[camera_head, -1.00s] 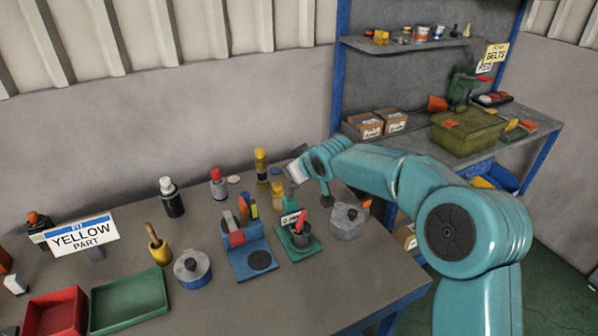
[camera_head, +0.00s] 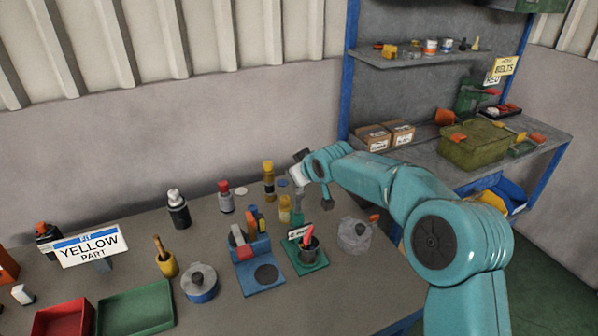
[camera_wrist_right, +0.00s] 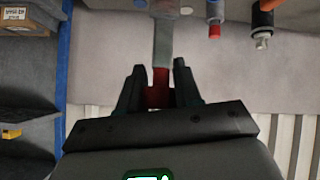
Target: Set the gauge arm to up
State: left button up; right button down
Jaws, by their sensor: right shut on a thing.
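In the right wrist view my right gripper (camera_wrist_right: 158,84) is shut on a red piece (camera_wrist_right: 157,97) at the end of a grey bar (camera_wrist_right: 165,40). The bar runs away from the fingers to the top edge, where its far end is cut off. I cannot tell for certain that this is the gauge arm. In the head view my right arm reaches over the back of the workbench, and its hold on the red piece is not clear there. A green base (camera_head: 312,268) with a dark cup and a red piece stands just in front. My left gripper is not in view.
Bottles, including a black one (camera_head: 178,212), line the back. Trays (camera_head: 135,312) lie at front left. Bare bench (camera_head: 225,240) shows between things.

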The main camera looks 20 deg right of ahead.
jog(key=shift+s+a+f, duration=0.1)
jog(key=shift+f, duration=0.2)
jog(key=c, duration=1.1)
grip_release()
jog(key=shift+o, duration=1.4)
jog(key=shift+w, duration=0.2)
jog(key=shift+s+r, duration=0.25)
jog(key=shift+s, duration=0.05)
jog(key=a+b+v, duration=0.1)
jog(key=b+v, duration=0.3)
jog(key=v, duration=1.1)
jog(key=shift+s+d+r, duration=0.25)
jog(key=shift+d, duration=0.25)
